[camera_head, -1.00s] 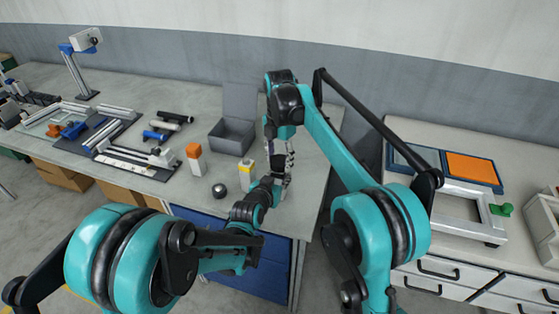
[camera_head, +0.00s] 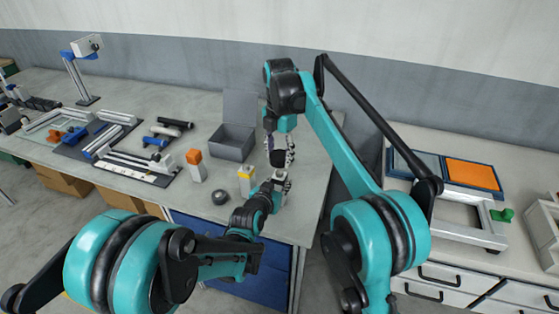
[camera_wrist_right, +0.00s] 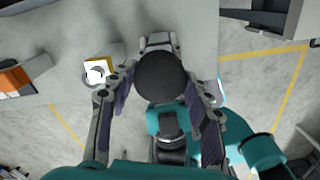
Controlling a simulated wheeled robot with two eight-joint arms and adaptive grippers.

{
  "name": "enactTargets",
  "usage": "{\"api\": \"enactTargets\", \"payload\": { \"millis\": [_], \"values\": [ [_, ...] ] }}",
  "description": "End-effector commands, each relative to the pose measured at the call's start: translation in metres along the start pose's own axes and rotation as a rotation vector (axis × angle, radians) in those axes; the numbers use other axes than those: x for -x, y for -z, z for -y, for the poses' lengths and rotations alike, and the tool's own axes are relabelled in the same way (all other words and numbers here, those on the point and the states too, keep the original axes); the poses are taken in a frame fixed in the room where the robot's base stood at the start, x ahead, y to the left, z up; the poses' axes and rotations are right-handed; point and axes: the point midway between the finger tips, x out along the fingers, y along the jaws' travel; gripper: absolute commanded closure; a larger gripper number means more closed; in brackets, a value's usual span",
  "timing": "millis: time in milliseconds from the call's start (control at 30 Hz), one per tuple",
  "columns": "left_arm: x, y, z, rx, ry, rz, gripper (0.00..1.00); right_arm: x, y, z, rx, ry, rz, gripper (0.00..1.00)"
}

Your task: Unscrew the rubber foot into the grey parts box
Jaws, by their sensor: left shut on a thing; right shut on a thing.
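The grey parts box (camera_head: 231,143) stands open on the bench, its lid raised at the back. My right gripper (camera_head: 281,158) is just to the right of the box, above my left gripper (camera_head: 281,179). In the right wrist view a dark round piece, apparently the rubber foot (camera_wrist_right: 160,77), lies between the fingers of my right gripper (camera_wrist_right: 158,92), which is shut on it. My left gripper shows behind the round piece. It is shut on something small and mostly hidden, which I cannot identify. A narrow gap shows between the two grippers in the head view.
A yellow-topped white block (camera_head: 246,180), an orange-topped white block (camera_head: 196,166) and a black round object (camera_head: 220,195) stand left of my grippers. Frames and rods (camera_head: 133,160) fill the bench's left side. A side cabinet with an orange panel (camera_head: 471,171) is at right.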

Motion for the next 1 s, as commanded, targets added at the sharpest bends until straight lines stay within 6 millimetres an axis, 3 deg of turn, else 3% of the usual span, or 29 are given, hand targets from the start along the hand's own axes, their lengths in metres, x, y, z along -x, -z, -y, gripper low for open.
{"api": "enactTargets", "payload": {
  "millis": [333,367,433,767,1000],
  "values": [
    [0.000,0.000,0.000,0.000,0.000,0.000,1.00,0.010,0.000,0.000,0.000,0.000,0.000,0.86],
    [0.000,0.000,0.000,0.000,0.000,0.000,0.59,0.010,0.000,0.000,0.000,0.000,0.000,0.86],
    [0.000,0.000,0.000,0.000,0.000,0.000,0.43,0.010,0.000,0.000,0.000,0.000,0.000,0.86],
    [0.002,0.000,0.000,0.000,0.000,0.000,0.43,0.010,0.000,0.000,0.000,0.000,0.000,0.86],
    [0.034,0.000,0.000,0.001,0.001,0.000,0.43,0.010,0.000,0.000,0.000,0.000,0.000,0.86]
  ]
}}
